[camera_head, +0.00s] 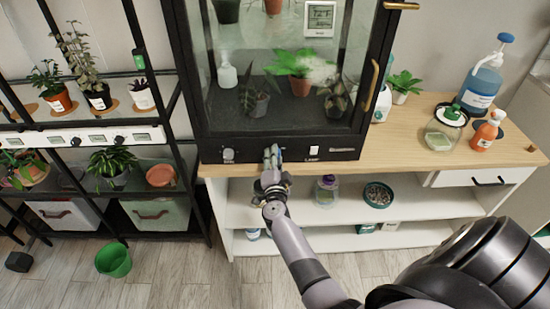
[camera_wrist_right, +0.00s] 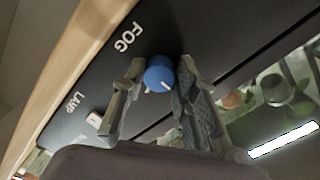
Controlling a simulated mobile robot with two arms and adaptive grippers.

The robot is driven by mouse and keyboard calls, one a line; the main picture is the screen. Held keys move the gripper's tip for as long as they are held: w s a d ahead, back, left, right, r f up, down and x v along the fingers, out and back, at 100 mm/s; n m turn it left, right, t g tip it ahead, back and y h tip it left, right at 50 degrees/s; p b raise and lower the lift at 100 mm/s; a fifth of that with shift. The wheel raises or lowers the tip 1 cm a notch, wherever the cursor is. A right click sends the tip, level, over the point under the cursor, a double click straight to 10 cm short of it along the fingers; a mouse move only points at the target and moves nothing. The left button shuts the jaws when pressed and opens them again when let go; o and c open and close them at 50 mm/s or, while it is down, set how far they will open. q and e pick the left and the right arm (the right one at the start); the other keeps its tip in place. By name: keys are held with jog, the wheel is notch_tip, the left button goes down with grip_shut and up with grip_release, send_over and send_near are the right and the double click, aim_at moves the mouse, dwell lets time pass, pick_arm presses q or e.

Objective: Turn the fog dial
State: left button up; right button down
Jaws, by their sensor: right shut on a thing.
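The fog dial (camera_wrist_right: 158,74) is a round blue knob with a white pointer mark, beside the white FOG label (camera_wrist_right: 127,37) on the cabinet's black front panel (camera_wrist_right: 85,85). In the wrist view the two fingers of my right gripper (camera_wrist_right: 158,88) are on either side of it, shut on it. In the head view my right gripper (camera_head: 272,156) reaches the middle of the panel below the glass cabinet (camera_head: 335,138) and hides most of the dial. My left gripper is not in view.
A white lamp switch (camera_head: 314,150) is right of the gripper, and a grey knob (camera_head: 228,155) is at the panel's left. Plants stand behind the glass, with white mist near one. Bottles stand on the wooden top (camera_head: 408,140). A black plant rack (camera_head: 190,190) is at left.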

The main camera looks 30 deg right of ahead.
dwell(0.4)
jog(key=c, duration=1.3)
grip_release()
jog(key=shift+n, duration=0.3)
